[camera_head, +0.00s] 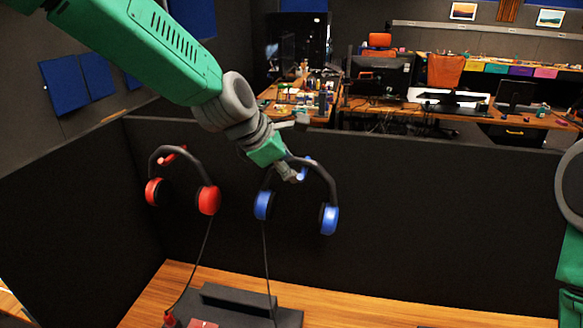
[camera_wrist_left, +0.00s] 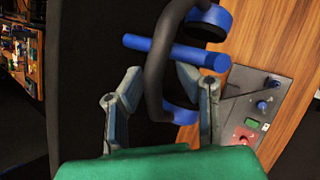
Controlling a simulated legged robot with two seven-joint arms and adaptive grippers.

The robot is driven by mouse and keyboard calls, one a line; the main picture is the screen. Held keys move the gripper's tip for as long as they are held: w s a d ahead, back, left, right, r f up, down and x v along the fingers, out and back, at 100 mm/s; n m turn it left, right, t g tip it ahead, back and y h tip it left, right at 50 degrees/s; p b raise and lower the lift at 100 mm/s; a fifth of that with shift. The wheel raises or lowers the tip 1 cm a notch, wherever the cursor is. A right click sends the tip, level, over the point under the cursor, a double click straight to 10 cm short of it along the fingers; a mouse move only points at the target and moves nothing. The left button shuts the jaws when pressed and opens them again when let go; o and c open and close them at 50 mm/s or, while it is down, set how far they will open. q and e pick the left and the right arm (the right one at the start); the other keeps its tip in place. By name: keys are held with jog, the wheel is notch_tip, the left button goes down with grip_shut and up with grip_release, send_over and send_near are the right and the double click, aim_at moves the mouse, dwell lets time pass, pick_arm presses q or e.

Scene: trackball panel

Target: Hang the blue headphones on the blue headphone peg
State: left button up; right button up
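The blue headphones (camera_head: 329,218) have a dark headband and blue ear cups, and they are upright against the dark partition, cups down. In the left wrist view the headband (camera_wrist_left: 156,75) crosses over the blue peg (camera_wrist_left: 190,54), seeming to rest on it; contact is hard to confirm. The peg also shows in the head view (camera_head: 305,169), partly hidden by the band and gripper. My left gripper (camera_head: 294,174) is at the top of the headband. In the left wrist view its fingers (camera_wrist_left: 165,85) are spread, with the band between them. My right gripper is out of view.
Red headphones (camera_head: 208,200) hang on a red peg (camera_head: 170,159) to the left. Cables run down to a dark panel (camera_head: 240,300) on the wooden desk (camera_head: 350,306). The dark partition (camera_head: 430,200) stands behind; its right part is clear.

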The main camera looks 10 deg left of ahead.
pick_arm(q)
jog(key=v, duration=1)
jog(key=s+a+f+m+g+y, duration=0.1)
jog(key=s+a+f+m, duration=0.15)
jog(key=f, duration=0.65)
jog(key=s+a+f+m+g+y, duration=0.1)
jog(key=s+a+f+m, duration=0.2)
jog(key=f, duration=0.5)
jog(key=s+a+f+m+g+y, duration=0.1)
jog(key=s+a+f+m, duration=0.2)
jog(key=f, duration=0.6)
jog(key=s+a+f+m+g+y, duration=0.15)
jog(key=s+f+m, duration=0.55)
jog(key=s, duration=0.7)
jog(key=s+a+f+m+g, duration=0.25)
jog(key=s+f+m, duration=0.35)
jog(key=s+f, duration=0.5)
notch_tip(320, 180, down, 17)
jog(key=m+t+b, duration=0.1)
jog(key=b, duration=1.8)
jog(key=shift+s+d, duration=0.3)
jog(key=shift+s, duration=0.1)
jog(key=shift+r, duration=0.2)
jog(key=shift+w, duration=0.1)
